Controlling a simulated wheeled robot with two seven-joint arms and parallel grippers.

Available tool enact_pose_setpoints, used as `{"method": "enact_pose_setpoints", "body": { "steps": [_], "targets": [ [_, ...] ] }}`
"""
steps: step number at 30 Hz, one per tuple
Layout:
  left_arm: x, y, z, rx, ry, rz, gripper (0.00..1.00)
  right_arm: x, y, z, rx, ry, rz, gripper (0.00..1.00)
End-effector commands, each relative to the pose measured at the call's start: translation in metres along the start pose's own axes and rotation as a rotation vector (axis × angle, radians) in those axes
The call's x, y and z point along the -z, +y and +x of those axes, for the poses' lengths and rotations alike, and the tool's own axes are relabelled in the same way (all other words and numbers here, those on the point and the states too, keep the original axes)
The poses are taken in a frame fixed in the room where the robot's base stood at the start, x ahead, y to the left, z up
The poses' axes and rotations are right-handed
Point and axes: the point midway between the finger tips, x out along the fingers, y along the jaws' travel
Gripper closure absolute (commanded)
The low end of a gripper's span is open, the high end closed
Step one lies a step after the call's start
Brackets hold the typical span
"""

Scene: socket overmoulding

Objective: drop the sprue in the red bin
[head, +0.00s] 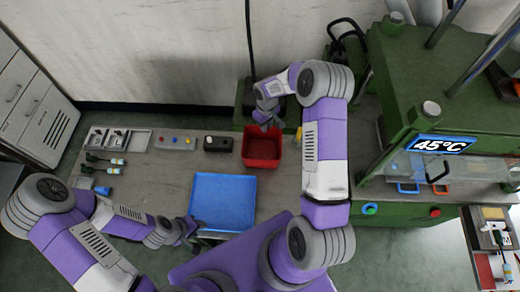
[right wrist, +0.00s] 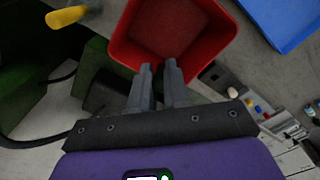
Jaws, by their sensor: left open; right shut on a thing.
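The red bin (head: 262,162) stands at the back of the bench, right of the blue tray. In the right wrist view the open red bin (right wrist: 172,22) fills the top middle, and its visible inside looks empty. My right gripper (head: 267,120) is at the bin's back edge in the head view. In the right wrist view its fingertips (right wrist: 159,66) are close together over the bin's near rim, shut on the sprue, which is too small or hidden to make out. My left gripper (head: 188,228) is open and empty beside the lower left of the blue tray.
The blue tray (head: 223,198) looks empty. The green press (head: 430,90) stands at the right, with several plug-like parts at the far left.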

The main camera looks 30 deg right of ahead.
Motion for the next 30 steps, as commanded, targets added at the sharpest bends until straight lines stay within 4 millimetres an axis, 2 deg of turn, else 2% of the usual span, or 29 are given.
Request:
{"method": "enact_pose_setpoints", "body": {
  "steps": [3, 9, 19, 20, 25, 30],
  "targets": [
    [0.0, -0.003, 0.009, 0.0, 0.0, 0.0, 0.57, 0.0, -0.001, 0.018, 0.001, 0.0, 0.0, 1.0],
    [0.001, -0.007, 0.018, 0.0, 0.0, 0.0, 0.57, 0.0, -0.001, 0.038, 0.001, -0.001, 0.001, 1.0],
    [0.001, -0.007, 0.018, 0.0, 0.0, 0.0, 0.57, 0.0, 0.0, 0.041, 0.0, 0.001, 0.001, 1.0],
    [0.001, -0.007, 0.018, 0.0, 0.0, 0.0, 0.57, 0.0, 0.0, 0.041, 0.0, 0.001, 0.001, 0.81],
    [0.001, -0.007, 0.018, 0.0, 0.0, 0.0, 0.57, 0.0, 0.0, 0.041, 0.0, 0.001, 0.001, 0.55],
    [0.001, -0.007, 0.018, 0.0, 0.0, 0.0, 0.57, 0.0, 0.0, 0.041, 0.0, 0.0, 0.001, 0.55]
  ]
}}
